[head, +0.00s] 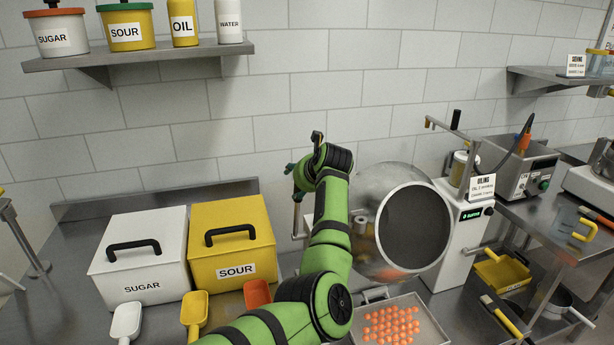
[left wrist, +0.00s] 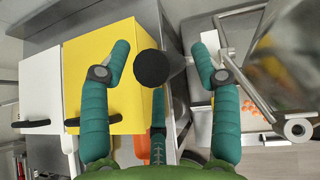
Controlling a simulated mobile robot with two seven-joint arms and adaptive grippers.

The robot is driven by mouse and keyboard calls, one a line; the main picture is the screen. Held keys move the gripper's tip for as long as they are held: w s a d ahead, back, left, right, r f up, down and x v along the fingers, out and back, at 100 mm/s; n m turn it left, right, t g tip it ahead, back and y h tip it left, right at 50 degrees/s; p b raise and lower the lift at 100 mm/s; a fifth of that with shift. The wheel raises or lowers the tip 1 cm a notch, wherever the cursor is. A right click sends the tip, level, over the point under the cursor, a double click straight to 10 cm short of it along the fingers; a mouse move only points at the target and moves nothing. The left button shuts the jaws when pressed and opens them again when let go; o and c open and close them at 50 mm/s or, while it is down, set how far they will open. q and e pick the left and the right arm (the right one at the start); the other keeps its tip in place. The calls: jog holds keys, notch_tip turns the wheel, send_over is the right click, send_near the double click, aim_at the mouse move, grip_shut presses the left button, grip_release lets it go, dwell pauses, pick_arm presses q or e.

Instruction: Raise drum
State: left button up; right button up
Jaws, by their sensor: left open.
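The round steel drum (head: 366,190) stands tilted on its white machine (head: 465,240), its dark round mouth facing right and toward me. It also shows at the right edge of the left wrist view (left wrist: 292,62). A lever with a black knob (head: 317,137) rises left of the drum. In the left wrist view the round black knob (left wrist: 152,68) appears between my left gripper's (left wrist: 162,58) spread teal fingers, with visible gaps on both sides. In the head view my left gripper (head: 298,182) is at the lever, partly hidden by my wrist. My right gripper is not in view.
White SUGAR bin (head: 140,258) and yellow SOUR bin (head: 232,255) stand left of my arm, with scoops in front. A tray of orange gummies (head: 402,322) sits below the drum. A shelf (head: 140,58) with jars hangs upper left. An oiling station stands right.

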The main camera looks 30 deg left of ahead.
pick_arm(q)
jog(key=v, duration=0.9)
jog(key=shift+r, duration=0.2)
jog(key=shift+d, duration=0.1)
